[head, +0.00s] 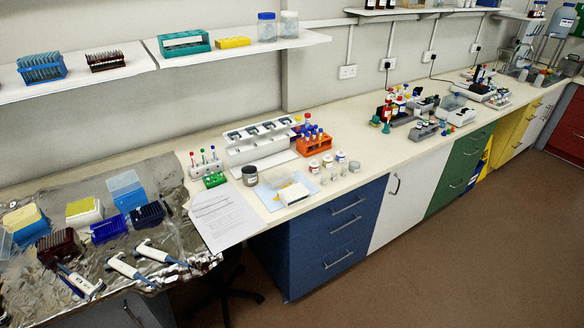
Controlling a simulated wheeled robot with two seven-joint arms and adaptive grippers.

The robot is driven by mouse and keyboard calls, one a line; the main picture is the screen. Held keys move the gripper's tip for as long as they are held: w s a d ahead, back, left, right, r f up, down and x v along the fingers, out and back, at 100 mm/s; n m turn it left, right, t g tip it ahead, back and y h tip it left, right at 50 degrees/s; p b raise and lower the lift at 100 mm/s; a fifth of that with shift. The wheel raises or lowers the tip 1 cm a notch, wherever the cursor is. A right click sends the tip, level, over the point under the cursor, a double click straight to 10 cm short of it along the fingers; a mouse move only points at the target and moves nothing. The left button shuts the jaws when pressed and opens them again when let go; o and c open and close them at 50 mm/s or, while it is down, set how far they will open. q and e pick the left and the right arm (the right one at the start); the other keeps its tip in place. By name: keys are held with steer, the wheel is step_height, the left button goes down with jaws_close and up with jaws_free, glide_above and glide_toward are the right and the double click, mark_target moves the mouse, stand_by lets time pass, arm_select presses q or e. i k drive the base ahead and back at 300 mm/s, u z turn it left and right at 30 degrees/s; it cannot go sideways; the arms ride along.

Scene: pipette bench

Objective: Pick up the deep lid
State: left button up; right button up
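I cannot tell for certain which thing is the deep lid. Candidates lie on the foil-covered left bench (110,235). A blue translucent box-shaped piece (125,188) stands at the back right of the foil, behind a dark blue tip rack (147,215). A pale, clear box-like piece (4,243) is cut off by the left edge of the head view. Neither of my grippers is in view, and nothing is seen being held.
Tip boxes with yellow tops (84,209), a dark red rack (59,247) and several pipettes (130,267) crowd the foil. Papers (222,217) lie to its right. A white pipette stand (258,145) is behind. Shelves (235,45) overhang the bench.

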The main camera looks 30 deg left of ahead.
mark_target(279, 178)
steer(key=u, duration=0.25)
steer(key=i, duration=0.75)
steer(key=u, duration=1.3)
steer(key=i, duration=0.7)
steer(key=u, duration=0.75)
